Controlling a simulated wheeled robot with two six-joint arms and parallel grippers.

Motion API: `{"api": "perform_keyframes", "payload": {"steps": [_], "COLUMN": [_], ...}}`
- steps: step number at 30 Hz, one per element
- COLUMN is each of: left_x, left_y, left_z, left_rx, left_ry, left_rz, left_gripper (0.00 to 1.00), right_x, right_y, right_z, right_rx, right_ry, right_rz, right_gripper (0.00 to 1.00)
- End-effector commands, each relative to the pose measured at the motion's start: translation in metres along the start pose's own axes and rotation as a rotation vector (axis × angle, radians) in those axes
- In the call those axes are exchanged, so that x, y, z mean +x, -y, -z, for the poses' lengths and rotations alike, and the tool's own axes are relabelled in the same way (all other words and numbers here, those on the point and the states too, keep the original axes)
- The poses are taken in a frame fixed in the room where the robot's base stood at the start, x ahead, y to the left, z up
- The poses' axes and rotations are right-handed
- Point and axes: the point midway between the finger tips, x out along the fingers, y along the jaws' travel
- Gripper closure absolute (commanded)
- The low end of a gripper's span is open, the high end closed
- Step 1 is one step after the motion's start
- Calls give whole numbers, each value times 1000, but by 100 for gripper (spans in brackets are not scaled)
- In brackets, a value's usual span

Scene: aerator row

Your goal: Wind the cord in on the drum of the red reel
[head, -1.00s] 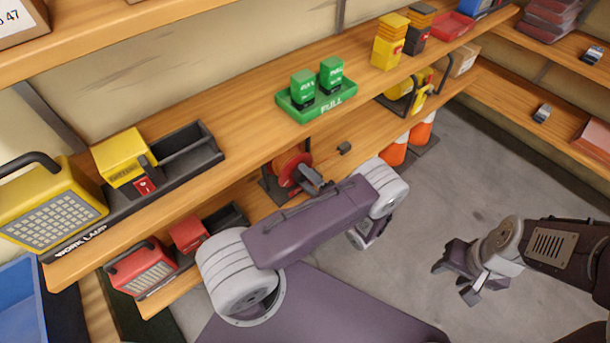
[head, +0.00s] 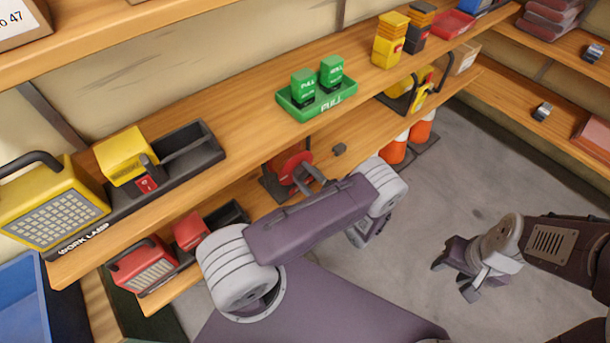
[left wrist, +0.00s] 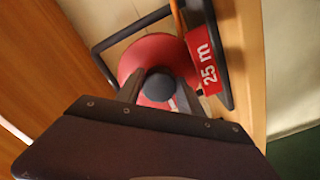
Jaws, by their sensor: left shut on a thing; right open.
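The red reel (head: 290,163) stands in a dark frame on the lower shelf, partly hidden by my left arm in the head view. In the left wrist view its red drum (left wrist: 137,54) faces the camera, beside a red "25 m" tag (left wrist: 207,67). My left gripper (left wrist: 158,88) is shut on the reel's round black crank knob (left wrist: 159,82), in front of the drum. An orange strand of cord (left wrist: 179,18) shows at the top of that view; how much is on the drum I cannot tell. My right gripper (head: 456,278) is open and empty over the floor.
A red lamp (head: 146,268) stands left, orange-and-white cones (head: 396,148) right. The upper shelf (head: 235,125) overhangs the reel. The floor around my right gripper is clear.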

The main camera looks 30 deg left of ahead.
Motion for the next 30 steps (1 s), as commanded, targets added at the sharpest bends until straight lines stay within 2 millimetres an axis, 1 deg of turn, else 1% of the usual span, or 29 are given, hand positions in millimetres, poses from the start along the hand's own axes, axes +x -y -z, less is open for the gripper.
{"api": "perform_keyframes", "payload": {"steps": [11,12,13,14,23,26,30], "left_x": [0,0,0,0,-2,-15,-48], "left_y": [2,2,1,1,0,-1,0], "left_z": [-1,-1,-1,-1,0,-1,-1], "left_rx": [4,4,4,3,2,2,1], "left_ry": [2,2,2,2,2,4,7], "left_rz": [3,3,3,2,0,-2,-3], "left_gripper": [96,45,36,34,34,34,34], "right_x": [0,0,0,0,0,-1,-2], "right_y": [0,0,0,0,0,0,0], "right_z": [0,0,0,0,0,0,0], "right_rx": [0,0,0,0,0,0,0], "right_ry": [0,0,0,0,0,0,0], "right_rz": [0,0,0,0,0,0,0], "right_gripper": [56,56,56,56,56,56,56]}}
